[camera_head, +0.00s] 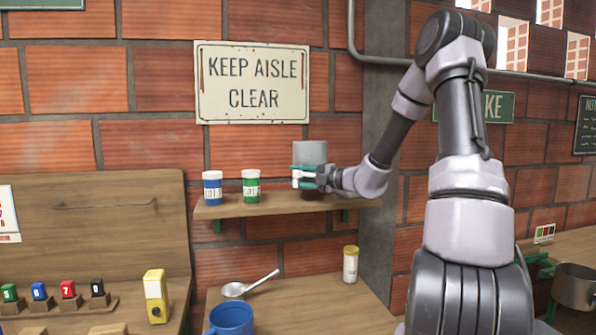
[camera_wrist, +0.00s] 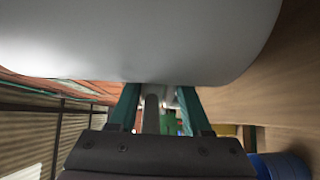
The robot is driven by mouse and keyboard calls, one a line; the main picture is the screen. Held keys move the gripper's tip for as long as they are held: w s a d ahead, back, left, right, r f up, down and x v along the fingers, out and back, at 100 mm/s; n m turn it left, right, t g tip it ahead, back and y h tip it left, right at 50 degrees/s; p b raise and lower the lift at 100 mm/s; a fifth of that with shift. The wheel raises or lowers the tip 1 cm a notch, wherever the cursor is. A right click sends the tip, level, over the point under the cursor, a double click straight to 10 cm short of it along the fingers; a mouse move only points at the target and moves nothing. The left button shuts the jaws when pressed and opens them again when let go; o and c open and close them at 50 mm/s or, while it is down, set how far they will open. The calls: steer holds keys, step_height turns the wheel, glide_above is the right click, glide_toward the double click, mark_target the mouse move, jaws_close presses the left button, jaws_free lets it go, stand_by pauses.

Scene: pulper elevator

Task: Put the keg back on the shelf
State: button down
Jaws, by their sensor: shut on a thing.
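The keg (camera_head: 310,152) is a grey cylinder, upright at the right part of the wooden wall shelf (camera_head: 228,211). My gripper (camera_head: 303,176) is shut on it, with the teal fingers across its middle. The keg's lower part looks dark and sits at the shelf top; I cannot tell whether it touches. In the wrist view the keg (camera_wrist: 150,40) is a large smooth grey surface filling the top. The gripper's teal fingers (camera_wrist: 158,108) reach towards it, and their contact is partly hidden.
A blue jar (camera_head: 212,188) and a green jar (camera_head: 251,186) stand on the shelf left of the keg. A table below holds a blue mug (camera_head: 231,319), a ladle (camera_head: 250,286) and a pale shaker (camera_head: 350,264). A pipe (camera_head: 352,35) runs down the wall above right.

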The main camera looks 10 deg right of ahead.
steer(key=shift+f, duration=1.75)
steer(key=shift+f, duration=0.1)
steer(key=shift+c, duration=1.7)
jaws_free()
